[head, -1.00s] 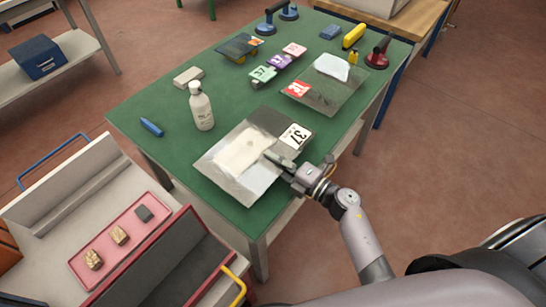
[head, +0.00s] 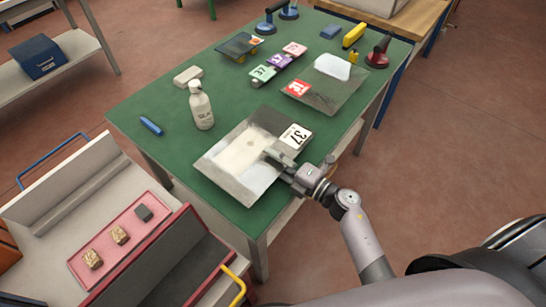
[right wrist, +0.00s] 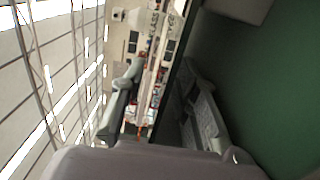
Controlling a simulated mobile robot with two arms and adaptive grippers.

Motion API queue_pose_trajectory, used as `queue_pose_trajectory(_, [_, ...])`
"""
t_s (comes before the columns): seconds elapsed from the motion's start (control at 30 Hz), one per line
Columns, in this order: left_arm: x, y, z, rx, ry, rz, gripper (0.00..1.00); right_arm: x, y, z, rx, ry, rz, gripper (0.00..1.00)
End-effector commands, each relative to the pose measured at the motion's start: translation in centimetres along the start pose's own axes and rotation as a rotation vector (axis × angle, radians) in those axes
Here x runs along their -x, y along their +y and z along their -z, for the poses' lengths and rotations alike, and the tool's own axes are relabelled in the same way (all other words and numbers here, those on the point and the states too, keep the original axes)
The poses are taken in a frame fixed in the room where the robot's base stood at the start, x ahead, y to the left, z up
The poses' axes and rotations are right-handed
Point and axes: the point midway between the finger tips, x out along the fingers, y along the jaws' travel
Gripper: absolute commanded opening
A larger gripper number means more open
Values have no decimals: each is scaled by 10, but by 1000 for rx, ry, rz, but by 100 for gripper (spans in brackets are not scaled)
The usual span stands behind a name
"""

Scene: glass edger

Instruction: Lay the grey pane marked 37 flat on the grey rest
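The grey pane marked 37 (head: 228,171) lies at the near end of the green table, its white label (head: 296,136) at the right corner. A pale patch shows on its surface; I cannot tell whether it is a reflection. My right gripper (head: 275,156) is at the pane's right edge, its fingers reaching over it. In the right wrist view its two fingers (right wrist: 160,105) stand apart, with a thin dark edge between them; contact is unclear. My left gripper is not in view. I cannot tell for certain which surface is the grey rest.
Another pane marked 31 (head: 325,92) lies farther back. A white bottle (head: 201,106), a pale block (head: 187,75) and a blue marker-like object (head: 151,126) stand or lie left. Suction lifters (head: 378,52) are behind. A cart with a red tray (head: 98,257) is at lower left.

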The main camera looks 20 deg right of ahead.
Motion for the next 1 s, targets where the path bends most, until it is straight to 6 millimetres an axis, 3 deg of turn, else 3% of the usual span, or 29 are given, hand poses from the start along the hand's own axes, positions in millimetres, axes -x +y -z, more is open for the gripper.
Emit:
queue_pose_trajectory(0.17, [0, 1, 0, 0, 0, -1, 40, 23, -3, 0, -1, 0, 6, 28])
queue_pose_trajectory(0.4, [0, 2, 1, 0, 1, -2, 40, 75, -2, 0, -1, 0, 4, 28])
queue_pose_trajectory(0.6, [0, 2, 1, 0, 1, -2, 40, 107, -1, 0, -1, -1, 2, 28])
queue_pose_trajectory(1.0, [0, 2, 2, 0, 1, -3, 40, 119, 1, 0, 1, 0, -2, 28])
